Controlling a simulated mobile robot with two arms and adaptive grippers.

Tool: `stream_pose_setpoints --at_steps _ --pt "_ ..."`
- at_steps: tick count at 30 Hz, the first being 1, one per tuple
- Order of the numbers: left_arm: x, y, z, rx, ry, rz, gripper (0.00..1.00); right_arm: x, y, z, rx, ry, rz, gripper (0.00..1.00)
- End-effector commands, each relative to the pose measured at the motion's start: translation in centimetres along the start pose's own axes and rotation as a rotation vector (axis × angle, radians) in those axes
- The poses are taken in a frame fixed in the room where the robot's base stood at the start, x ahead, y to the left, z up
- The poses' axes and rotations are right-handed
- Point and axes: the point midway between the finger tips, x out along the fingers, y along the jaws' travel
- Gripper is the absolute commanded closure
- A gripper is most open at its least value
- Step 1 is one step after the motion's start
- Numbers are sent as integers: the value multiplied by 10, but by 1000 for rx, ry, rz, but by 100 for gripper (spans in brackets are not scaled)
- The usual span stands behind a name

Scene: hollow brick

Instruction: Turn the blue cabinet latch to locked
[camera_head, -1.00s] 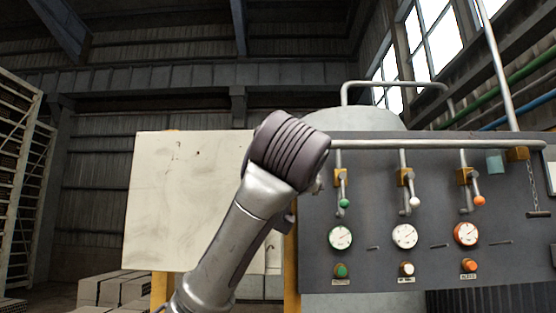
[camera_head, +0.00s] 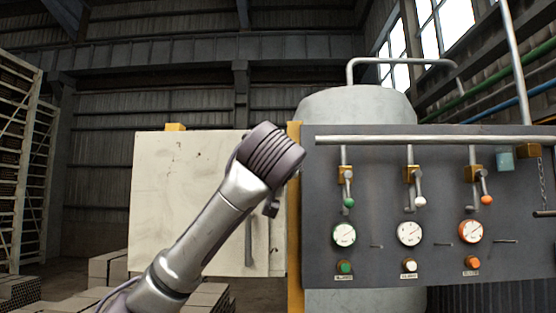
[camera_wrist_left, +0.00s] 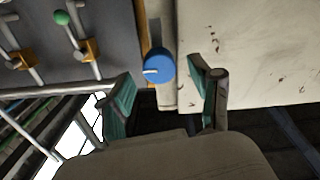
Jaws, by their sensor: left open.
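The blue latch (camera_wrist_left: 160,67) is a round blue knob with a pale mark across it, in the left wrist view. It sits on a narrow pale strip beside the edge of the pale cabinet (camera_wrist_left: 245,50). My left gripper (camera_wrist_left: 162,77) is open, with its two teal-padded fingers apart to either side of the latch, and no clear contact shows. In the head view the pale cabinet (camera_head: 185,200) stands left of the yellow post, and my left forearm and wrist cross in front of it. The latch and the left fingers cannot be made out there. My right gripper is not in view.
A grey control panel (camera_head: 385,262) with levers, gauges and coloured buttons stands right of the yellow post (camera_head: 293,250). A horizontal pipe (camera_head: 420,141) runs along its top. Stacked grey bricks (camera_head: 105,266) lie at lower left.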

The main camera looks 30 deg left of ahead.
Motion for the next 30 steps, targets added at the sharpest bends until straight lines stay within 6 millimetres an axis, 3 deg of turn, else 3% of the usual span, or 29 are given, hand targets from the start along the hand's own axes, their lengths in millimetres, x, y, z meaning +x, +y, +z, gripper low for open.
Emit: stream_pose_setpoints --at_steps 4,14,24,30 --pt "12 0 -1 2 -1 -1 36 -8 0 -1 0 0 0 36" --pt "14 0 1 1 0 0 38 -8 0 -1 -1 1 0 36" --pt "14 0 1 1 0 0 95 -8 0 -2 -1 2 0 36" --pt "14 0 2 11 -1 1 96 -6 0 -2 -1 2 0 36"
